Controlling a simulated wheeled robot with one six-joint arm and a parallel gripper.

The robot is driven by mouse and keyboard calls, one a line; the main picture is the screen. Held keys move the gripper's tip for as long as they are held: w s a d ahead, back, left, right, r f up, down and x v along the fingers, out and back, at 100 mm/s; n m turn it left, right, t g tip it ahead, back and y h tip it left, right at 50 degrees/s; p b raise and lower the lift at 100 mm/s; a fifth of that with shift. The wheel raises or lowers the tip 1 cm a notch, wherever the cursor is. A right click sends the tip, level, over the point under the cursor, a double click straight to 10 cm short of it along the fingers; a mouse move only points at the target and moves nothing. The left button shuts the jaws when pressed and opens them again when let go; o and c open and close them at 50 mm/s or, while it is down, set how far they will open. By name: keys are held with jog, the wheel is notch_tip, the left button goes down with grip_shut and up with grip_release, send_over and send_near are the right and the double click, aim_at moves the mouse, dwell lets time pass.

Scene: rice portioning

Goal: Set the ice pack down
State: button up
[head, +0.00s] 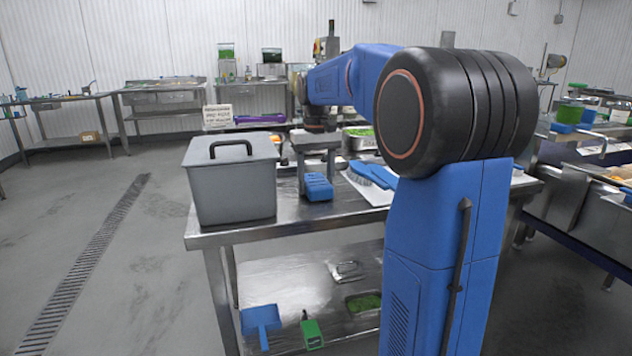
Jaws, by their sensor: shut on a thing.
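The ice pack (318,188) is a small blue ribbed block at the front middle of the steel table. My gripper (318,173) points down and is shut on it from above. The pack's underside is at or just above the tabletop (292,217); I cannot tell whether it touches. My gripper's fingers show only in part, and my arm comes in from the right.
A grey lidded box (232,179) with a black handle stands close on the left. On the right, a blue brush (372,174) lies on a white board, partly behind my arm. A white sign (217,117) stands behind. The lower shelf holds a blue dustpan (261,322) and a green scoop (312,332).

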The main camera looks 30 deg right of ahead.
jog(key=o, duration=0.9)
jog(key=shift+f, duration=0.1)
jog(key=o, duration=0.4)
